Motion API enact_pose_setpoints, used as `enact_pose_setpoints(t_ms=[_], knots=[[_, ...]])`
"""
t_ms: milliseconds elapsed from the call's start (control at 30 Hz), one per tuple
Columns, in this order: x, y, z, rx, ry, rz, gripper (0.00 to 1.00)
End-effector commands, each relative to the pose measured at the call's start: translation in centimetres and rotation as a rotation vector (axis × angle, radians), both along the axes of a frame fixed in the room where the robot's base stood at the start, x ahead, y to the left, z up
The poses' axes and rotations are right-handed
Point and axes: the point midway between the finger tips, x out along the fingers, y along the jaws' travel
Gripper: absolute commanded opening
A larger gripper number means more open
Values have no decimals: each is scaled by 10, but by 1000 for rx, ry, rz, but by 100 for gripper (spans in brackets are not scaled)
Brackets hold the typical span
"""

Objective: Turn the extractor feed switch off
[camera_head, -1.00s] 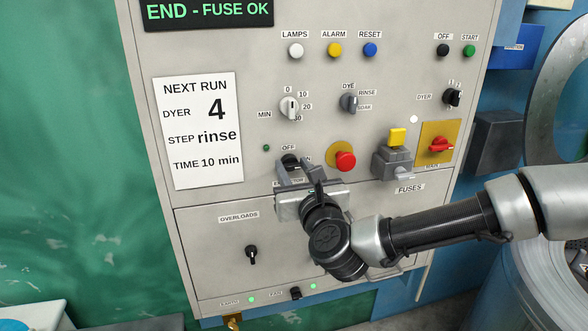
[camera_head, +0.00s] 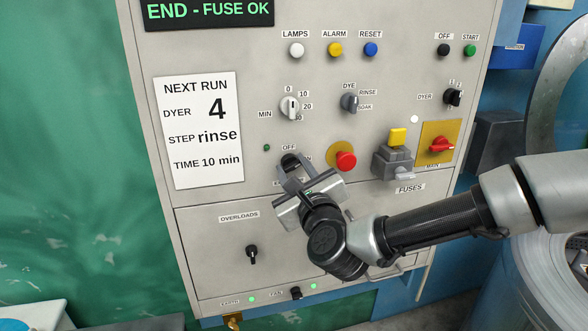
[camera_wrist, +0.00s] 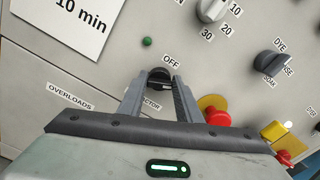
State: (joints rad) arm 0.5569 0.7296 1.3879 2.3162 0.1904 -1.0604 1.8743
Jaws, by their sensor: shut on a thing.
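The extractor feed switch is a black rotary knob (camera_head: 290,161) on the grey panel, below an OFF label and left of the red mushroom button. It also shows in the wrist view (camera_wrist: 159,75) between the fingertips, just under the OFF label. My gripper (camera_head: 292,168) is at the knob, its two fingers shut on it from below. The wrist view shows one finger on each side of the knob. The fingers partly hide the knob and the label under it, so its exact pointing is hard to tell.
A red mushroom button (camera_head: 345,161) is close right of my gripper. The grey fuse block (camera_head: 393,160) with a yellow top and a red switch (camera_head: 440,145) lie further right. A dial (camera_head: 290,107) sits above. The overloads door with a black knob (camera_head: 252,254) is below.

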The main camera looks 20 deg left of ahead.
Motion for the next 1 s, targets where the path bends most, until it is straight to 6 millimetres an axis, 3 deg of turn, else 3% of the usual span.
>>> enact_pose_setpoints(t_ms=[1000], knots=[[-2, 2, -4, -794, -489, -1, 9]])
